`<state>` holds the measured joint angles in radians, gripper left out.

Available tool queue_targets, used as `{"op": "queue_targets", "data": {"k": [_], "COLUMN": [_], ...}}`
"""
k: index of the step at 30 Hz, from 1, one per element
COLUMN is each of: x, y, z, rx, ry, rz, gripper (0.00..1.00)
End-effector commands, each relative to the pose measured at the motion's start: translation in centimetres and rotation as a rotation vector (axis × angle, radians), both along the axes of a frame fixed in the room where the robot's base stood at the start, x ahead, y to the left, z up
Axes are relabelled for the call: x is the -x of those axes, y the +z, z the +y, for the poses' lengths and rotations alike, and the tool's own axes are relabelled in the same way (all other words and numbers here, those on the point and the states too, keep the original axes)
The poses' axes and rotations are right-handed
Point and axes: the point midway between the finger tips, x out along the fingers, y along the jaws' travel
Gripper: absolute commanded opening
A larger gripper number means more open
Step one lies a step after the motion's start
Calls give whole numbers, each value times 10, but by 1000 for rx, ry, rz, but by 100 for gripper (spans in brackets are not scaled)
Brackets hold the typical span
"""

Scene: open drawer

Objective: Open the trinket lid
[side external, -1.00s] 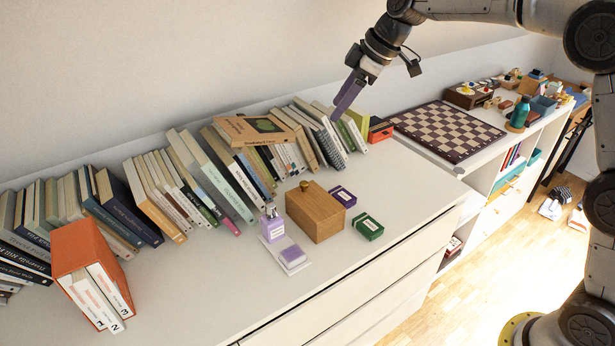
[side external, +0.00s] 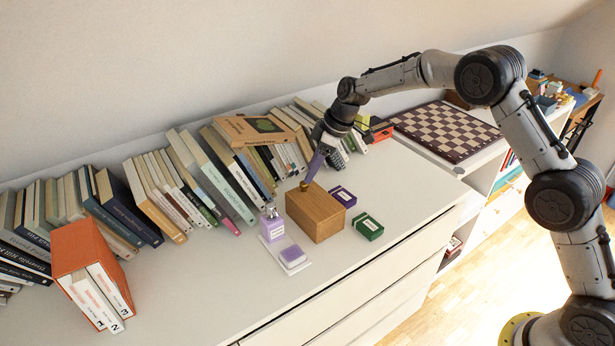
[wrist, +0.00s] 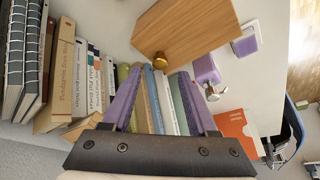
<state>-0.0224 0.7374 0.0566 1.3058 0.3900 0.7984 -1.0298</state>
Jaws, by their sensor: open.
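The trinket box is a wooden box (side external: 318,214) standing on the white dresser, with its lid closed and a small brass knob (side external: 304,186) on top. In the wrist view the box (wrist: 190,28) is at the top and its knob (wrist: 160,61) points down toward my gripper. My gripper (side external: 308,176), with purple fingers, comes down from the upper right to just above the knob in the side view. In the wrist view my gripper (wrist: 160,100) is open, with nothing held. The knob lies ahead of the gap between the fingers and appears apart from them.
Rows of books (side external: 205,175) stand behind. The dresser top (side external: 225,275) is clear in front.

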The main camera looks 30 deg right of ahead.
Motion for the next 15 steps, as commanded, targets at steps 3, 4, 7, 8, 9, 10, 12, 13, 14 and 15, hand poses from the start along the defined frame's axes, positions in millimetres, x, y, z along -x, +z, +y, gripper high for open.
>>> {"op": "queue_targets", "data": {"k": [3, 4, 7, 8, 9, 10, 12, 13, 14, 15], "x": [-5, -6, -8, -9, -9, -10, -10, -10, -10, -10], "y": [-17, -20, -28, -29, -31, -32, -33, -34, -34, -34], "z": [5, 6, 9, 9, 10, 10, 11, 11, 11, 11], "rx": [0, 0, 1, 0, 1, 1, 0, 0, 0, 0], "ry": [1, 1, 1, 1, 1, 1, 1, 1, 1, 1], "rz": [0, 0, -1, -2, -3, -3, -2, -2, -2, -2], "gripper": [59, 59, 59, 59, 59, 59, 59, 59, 59, 59]}}
